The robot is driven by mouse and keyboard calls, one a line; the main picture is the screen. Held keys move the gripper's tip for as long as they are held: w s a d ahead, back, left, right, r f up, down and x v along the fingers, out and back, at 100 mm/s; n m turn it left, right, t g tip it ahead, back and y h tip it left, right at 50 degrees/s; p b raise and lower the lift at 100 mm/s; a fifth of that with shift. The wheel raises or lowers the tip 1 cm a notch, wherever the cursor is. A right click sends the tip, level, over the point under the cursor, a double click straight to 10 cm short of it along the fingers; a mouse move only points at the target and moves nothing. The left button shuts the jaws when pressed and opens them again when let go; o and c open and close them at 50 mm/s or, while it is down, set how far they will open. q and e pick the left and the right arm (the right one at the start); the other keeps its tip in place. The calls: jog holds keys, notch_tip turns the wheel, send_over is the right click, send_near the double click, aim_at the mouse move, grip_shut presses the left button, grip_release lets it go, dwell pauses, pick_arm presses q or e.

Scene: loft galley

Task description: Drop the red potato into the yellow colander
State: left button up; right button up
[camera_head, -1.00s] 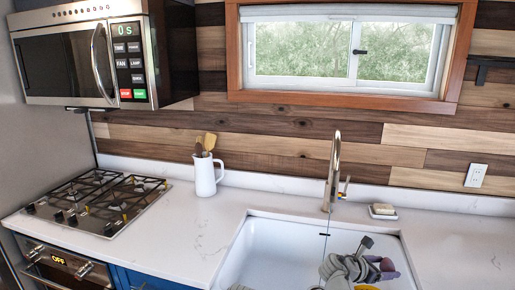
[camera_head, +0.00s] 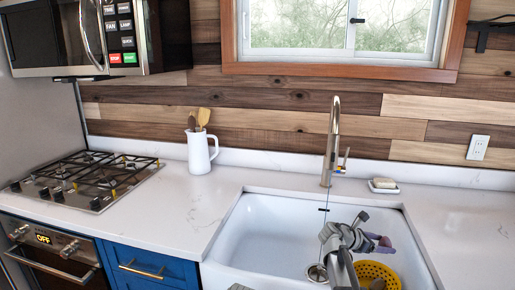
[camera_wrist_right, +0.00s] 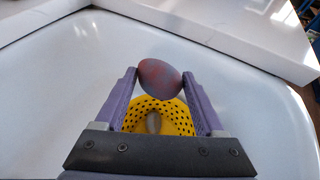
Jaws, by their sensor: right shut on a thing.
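The red potato (camera_wrist_right: 159,78), dull red and purple, is held between the purple fingertips of my right gripper (camera_wrist_right: 159,76) in the right wrist view. The yellow colander (camera_wrist_right: 184,115) shows beyond and below the potato, between the fingers. In the head view my right gripper (camera_head: 378,240) is over the right part of the sink, and the yellow colander (camera_head: 390,277) sits in the sink just below it. The potato cannot be made out clearly there.
The white sink (camera_head: 270,235) has free room left of the colander. Something small and pale lies inside the colander. The tall faucet (camera_head: 333,140) stands behind the gripper, with a soap dish (camera_head: 384,188) at its right. A white utensil jug (camera_head: 200,155) and stove (camera_head: 85,180) are farther left.

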notch_tip(320, 180, down, 6)
jog(key=b, duration=0.6)
jog(key=o, duration=1.4)
jog(key=shift+c, duration=0.2)
jog(key=p+v, duration=0.3)
jog(key=v, duration=0.5)
jog(key=shift+d+f, duration=0.1)
jog(key=shift+d, duration=0.05)
